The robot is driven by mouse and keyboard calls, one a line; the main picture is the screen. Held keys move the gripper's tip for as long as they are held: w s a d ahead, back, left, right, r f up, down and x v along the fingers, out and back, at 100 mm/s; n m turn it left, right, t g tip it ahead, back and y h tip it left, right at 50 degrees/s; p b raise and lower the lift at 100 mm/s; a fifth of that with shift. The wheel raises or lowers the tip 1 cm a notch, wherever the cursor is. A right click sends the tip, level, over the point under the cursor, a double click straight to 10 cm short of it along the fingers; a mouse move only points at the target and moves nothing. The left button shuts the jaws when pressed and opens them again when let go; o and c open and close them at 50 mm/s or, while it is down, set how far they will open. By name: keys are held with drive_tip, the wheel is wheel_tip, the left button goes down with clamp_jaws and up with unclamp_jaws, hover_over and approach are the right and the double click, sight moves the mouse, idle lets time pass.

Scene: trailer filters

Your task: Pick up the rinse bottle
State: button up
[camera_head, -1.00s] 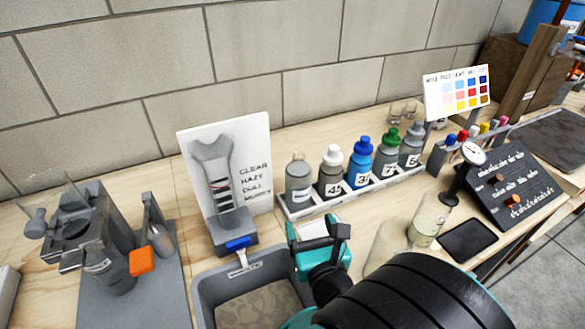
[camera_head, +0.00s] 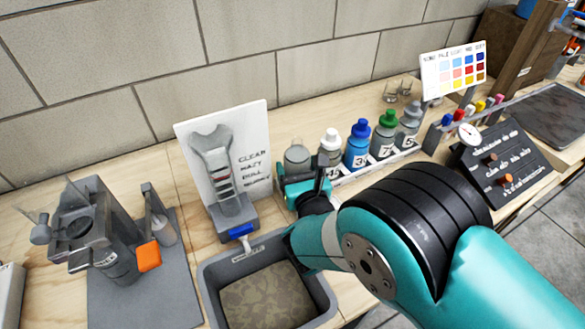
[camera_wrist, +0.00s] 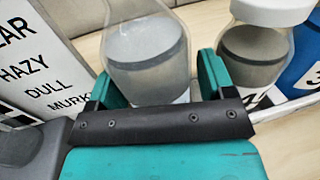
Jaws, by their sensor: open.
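A clear grey bottle (camera_head: 298,158) stands upright at the left end of the bottle row in the head view; its label is hidden, so I cannot read whether it is the rinse bottle. In the wrist view this bottle (camera_wrist: 148,58) is close up, with greyish liquid and a dark band. My gripper (camera_wrist: 157,78) is open, with one finger on each side of the bottle's lower part. I cannot tell whether either finger touches it. In the head view my gripper (camera_head: 303,185) covers the bottle's lower half.
A white-capped bottle (camera_head: 331,148) stands close on the right, beside the right finger. Blue, green and grey-capped bottles follow in the rack (camera_head: 405,152). A clarity board (camera_head: 252,150) stands left. A grey basin (camera_head: 205,285) lies in front.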

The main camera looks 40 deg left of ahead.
drive_tip(key=shift+s+a, duration=0.15)
drive_tip(key=c, duration=0.9)
drive_tip(key=shift+r, duration=0.1)
